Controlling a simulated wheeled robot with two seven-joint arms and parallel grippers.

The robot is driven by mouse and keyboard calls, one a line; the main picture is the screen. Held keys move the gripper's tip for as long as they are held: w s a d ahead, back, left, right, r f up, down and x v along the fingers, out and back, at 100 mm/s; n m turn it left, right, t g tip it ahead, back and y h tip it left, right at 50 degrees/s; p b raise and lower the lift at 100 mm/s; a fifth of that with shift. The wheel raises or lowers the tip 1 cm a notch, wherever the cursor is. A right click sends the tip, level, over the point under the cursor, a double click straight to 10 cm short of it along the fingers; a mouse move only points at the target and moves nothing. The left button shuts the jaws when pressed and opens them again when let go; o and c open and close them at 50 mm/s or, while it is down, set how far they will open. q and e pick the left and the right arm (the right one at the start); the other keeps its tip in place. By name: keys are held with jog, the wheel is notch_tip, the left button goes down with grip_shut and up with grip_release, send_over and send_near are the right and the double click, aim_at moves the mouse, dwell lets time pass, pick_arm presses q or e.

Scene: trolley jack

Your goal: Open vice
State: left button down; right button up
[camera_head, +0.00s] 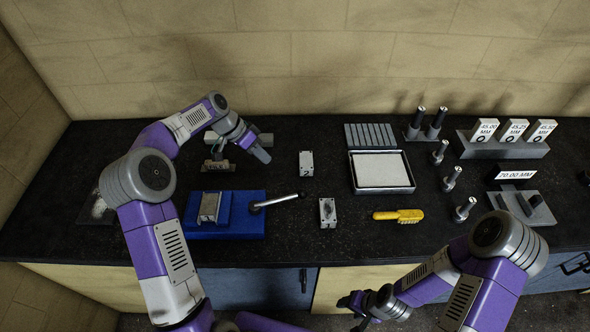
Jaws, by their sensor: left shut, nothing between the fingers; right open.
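A blue vice (237,220) with a grey metal jaw block (209,207) sits on the black worktop, left of centre. Its lever handle (277,201) sticks out to the right and ends in a knob. My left gripper (265,157) is shut and empty. In the picture it appears behind the vice, above and left of the handle knob, apart from both. My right gripper (344,301) is in front of the worktop's front edge, low in the picture, open and far from the vice. The gap between the vice jaws is too small to judge.
A small metal fixture (217,165) stands behind the vice, close to my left gripper. Two small blocks (306,163) (327,212) stand right of the handle. Further right are a tray (411,184), a yellow brush (398,215) and several gauge blocks and posts. A wall closes the back.

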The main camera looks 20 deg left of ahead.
aim_at(279, 199)
pick_arm(q)
jog(key=s+d+f+p, duration=0.1)
jog(key=d+f+p, duration=0.1)
jog(key=d+f, duration=0.7)
pick_arm(e)
notch_tip(279, 199, up, 2)
jog(key=shift+s+r, duration=0.1)
jog(key=shift+s, duration=0.05)
pick_arm(q)
jog(key=shift+s, duration=0.2)
dwell(0.4)
